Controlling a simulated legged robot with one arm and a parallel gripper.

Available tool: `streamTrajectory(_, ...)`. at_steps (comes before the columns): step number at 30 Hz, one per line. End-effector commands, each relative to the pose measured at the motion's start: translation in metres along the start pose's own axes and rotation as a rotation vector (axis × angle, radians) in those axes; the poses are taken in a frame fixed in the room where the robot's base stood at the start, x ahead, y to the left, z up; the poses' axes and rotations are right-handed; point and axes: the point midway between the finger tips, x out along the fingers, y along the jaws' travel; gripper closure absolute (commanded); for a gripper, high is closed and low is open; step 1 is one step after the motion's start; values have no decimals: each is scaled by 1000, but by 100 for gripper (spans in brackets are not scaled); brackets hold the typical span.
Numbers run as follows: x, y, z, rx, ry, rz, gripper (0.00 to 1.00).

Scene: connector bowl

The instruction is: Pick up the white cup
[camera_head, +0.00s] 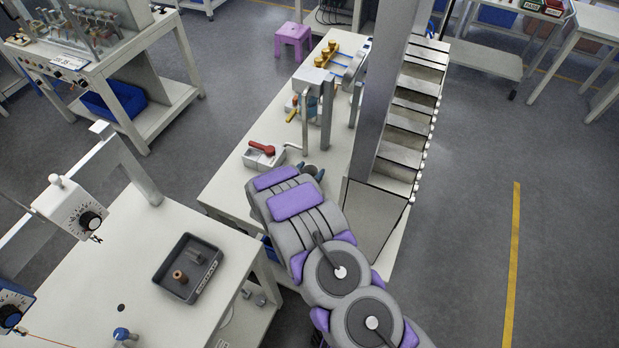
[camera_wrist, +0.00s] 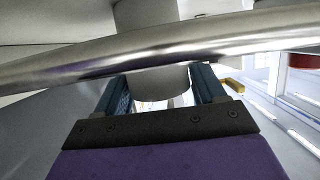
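A small pale cup (camera_head: 311,169) with a dark opening stands upright on the white workbench, at the end of my arm in the head view. My gripper (camera_head: 316,175) is at the cup, with its blue fingertips beside it; my arm hides part of both. In the wrist view, my gripper's two blue fingers (camera_wrist: 161,88) are spread apart. A pale rounded surface (camera_wrist: 160,82), likely the cup, fills most of the gap between them. I cannot tell whether the fingers press on it.
A shiny metal bar (camera_wrist: 230,38) crosses close in front of the fingers in the wrist view. A red-handled device (camera_head: 263,154) stands left of the cup. A grey post (camera_head: 385,100) and sloped trays (camera_head: 412,110) stand to the right. A dark tray (camera_head: 207,255) lies on the nearer table.

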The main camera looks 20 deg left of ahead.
Motion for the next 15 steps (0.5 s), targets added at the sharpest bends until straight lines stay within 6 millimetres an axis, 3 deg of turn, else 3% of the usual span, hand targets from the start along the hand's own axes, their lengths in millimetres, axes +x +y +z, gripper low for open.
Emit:
streamTrajectory(10,0,0,0,-1,0,0,64)
streamTrajectory(15,0,-1,0,-1,0,0,65)
